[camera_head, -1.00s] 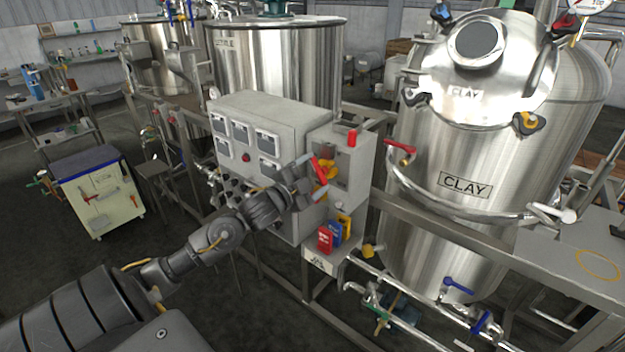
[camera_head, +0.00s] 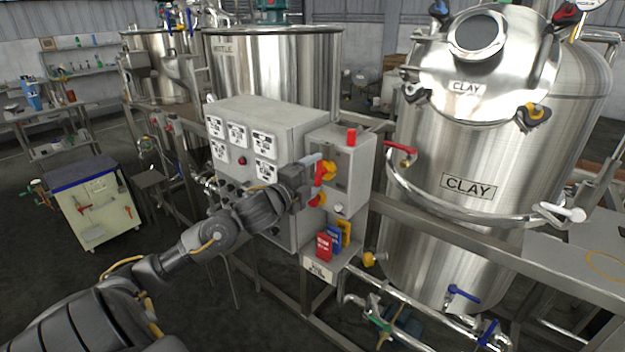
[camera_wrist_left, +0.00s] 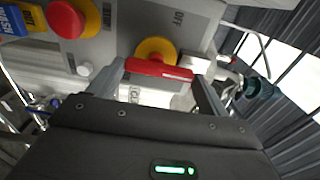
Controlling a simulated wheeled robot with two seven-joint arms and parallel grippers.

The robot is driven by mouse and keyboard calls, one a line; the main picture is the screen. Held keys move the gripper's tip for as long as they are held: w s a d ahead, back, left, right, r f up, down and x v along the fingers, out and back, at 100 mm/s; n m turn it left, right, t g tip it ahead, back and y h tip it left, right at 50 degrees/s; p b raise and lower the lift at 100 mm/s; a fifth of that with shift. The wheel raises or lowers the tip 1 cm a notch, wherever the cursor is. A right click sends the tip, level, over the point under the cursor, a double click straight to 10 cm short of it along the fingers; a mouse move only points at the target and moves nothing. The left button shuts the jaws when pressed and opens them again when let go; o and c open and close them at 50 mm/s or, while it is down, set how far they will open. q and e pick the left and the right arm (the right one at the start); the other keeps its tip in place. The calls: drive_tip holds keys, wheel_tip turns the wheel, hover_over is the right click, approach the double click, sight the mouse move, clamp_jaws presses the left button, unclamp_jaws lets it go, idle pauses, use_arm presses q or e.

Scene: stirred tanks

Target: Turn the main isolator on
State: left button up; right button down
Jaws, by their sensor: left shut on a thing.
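The main isolator is a red handle (camera_head: 319,173) on a yellow disc (camera_head: 330,168), on the front of a small grey box (camera_head: 353,165). My left gripper (camera_head: 313,173) is at this handle and partly covers it. In the left wrist view the red handle (camera_wrist_left: 160,68) lies between my two fingers, which are shut on its ends. The yellow disc (camera_wrist_left: 155,48) shows behind it. An "OFF" mark (camera_wrist_left: 180,18) is on the plate near the disc. The handle looks close to upright in the head view. My right gripper is not in view.
A red button on yellow (camera_wrist_left: 66,18) sits near the isolator. A larger grey panel (camera_head: 285,125) adjoins the box on the left. Red, blue and yellow tags (camera_head: 325,246) stand below. The steel CLAY tank (camera_head: 450,230) is close on the right.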

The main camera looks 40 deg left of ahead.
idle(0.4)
use_arm(q)
drive_tip(key=o, duration=1)
drive_tip(key=s+b, duration=0.2)
drive_tip(key=s, duration=0.9)
drive_tip(key=shift+d+b, duration=0.15)
drive_tip(key=shift+b, duration=0.15)
drive_tip(key=shift+w, duration=0.1)
